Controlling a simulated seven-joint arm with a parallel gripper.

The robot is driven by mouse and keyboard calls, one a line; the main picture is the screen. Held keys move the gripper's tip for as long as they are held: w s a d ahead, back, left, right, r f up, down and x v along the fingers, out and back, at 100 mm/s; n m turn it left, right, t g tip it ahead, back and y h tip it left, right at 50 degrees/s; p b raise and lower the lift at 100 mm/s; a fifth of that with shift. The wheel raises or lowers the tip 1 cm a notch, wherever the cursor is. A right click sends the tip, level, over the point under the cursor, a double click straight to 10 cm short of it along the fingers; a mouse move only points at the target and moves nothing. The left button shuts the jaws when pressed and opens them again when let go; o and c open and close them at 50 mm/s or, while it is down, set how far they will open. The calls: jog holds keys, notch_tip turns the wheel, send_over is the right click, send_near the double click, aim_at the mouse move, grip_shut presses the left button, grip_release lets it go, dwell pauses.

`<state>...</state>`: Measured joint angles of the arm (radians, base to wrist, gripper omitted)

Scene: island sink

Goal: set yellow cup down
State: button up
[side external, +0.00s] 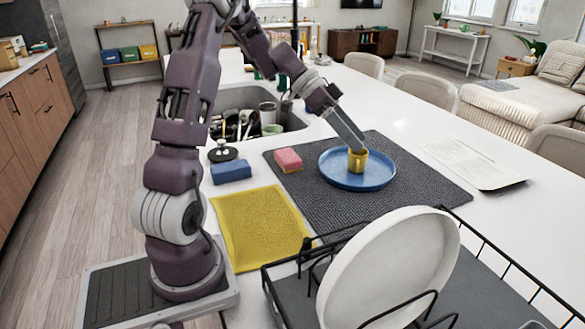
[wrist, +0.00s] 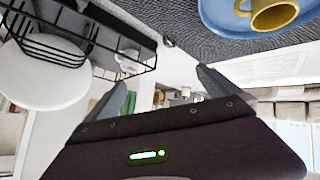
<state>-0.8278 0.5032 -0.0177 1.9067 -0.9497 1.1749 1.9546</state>
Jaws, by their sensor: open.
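The yellow cup (side external: 357,161) stands upright on the blue plate (side external: 335,176), which lies on a dark grey mat. In the wrist view, the cup (wrist: 275,14) and the plate (wrist: 222,22) show at the upper right corner, partly cut off by the frame. My gripper (side external: 357,148) appears right at the cup's rim in the side view, covering part of it. In the wrist view, my gripper (wrist: 160,80) has its two fingers apart with nothing between them. The cup is off to the side of the fingers there. Contact with the cup cannot be told.
A pink sponge (side external: 288,159) lies on the mat (side external: 310,208) left of the plate. A blue sponge (side external: 231,171) and yellow cloth (side external: 260,228) lie further left. A dish rack (side external: 500,245) with a white plate (side external: 390,268) stands in front. The sink (side external: 240,98) is behind.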

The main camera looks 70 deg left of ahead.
jog(key=s+d+r+n+g+y, duration=0.2)
jog(key=s+d+r+y, duration=0.1)
jog(key=s+d, duration=0.55)
jog(key=s+d+r+n+g+y, duration=0.1)
jog(key=s+d+r+y, duration=0.15)
jog(key=s+d, duration=0.6)
jog(key=s+n+t+y, duration=0.2)
jog(key=s+n, duration=0.1)
jog(key=s, duration=0.5)
jog(key=shift+s+f+t, duration=0.15)
jog(key=shift+f+t, duration=0.25)
jog(key=shift+f, duration=0.05)
jog(key=shift+y, duration=0.25)
